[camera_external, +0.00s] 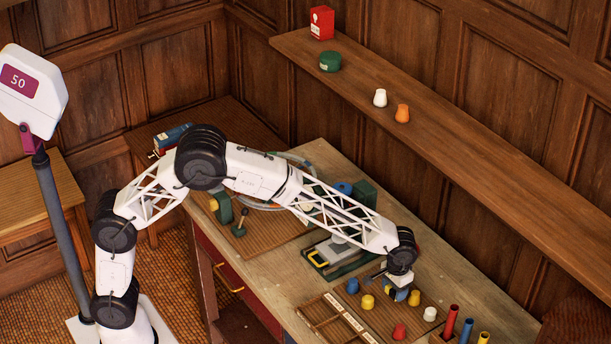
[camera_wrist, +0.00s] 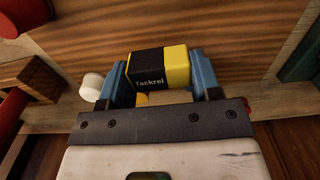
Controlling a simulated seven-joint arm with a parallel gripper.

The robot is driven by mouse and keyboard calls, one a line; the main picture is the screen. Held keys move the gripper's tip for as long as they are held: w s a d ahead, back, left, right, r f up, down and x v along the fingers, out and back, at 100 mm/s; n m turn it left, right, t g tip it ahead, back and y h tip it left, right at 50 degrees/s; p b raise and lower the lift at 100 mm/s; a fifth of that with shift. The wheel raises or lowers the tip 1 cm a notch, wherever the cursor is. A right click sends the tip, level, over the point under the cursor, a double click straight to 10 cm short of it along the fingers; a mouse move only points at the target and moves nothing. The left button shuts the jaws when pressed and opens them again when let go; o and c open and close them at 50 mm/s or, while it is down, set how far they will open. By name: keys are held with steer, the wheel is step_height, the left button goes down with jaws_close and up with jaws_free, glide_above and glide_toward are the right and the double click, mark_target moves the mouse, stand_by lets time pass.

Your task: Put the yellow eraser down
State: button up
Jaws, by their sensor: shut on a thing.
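The yellow eraser (camera_wrist: 178,66), with a black sleeve lettered "Tackrel", is between the two blue fingers of my gripper (camera_wrist: 160,75) in the wrist view. The fingers are shut on its sides. In the external view my gripper (camera_external: 391,291) hangs over the brown board with coloured pegs at the front right of the bench. The eraser is hard to make out there, and I cannot tell whether it touches the board.
Close around my gripper stand a blue peg (camera_external: 352,286), a yellow peg (camera_external: 367,301), a red peg (camera_external: 399,331) and a white peg (camera_external: 430,314). A divided wooden tray (camera_external: 311,311) lies left. Upright coloured cylinders, including a red one (camera_external: 451,321), stand right.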

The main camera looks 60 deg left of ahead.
mark_target(392, 302)
steer(key=shift+f, duration=1.75)
steer(key=shift+f, duration=0.15)
steer(key=o, duration=1)
step_height(392, 302, up, 12)
steer(key=shift+r, duration=0.15)
steer(key=shift+c, duration=0.4)
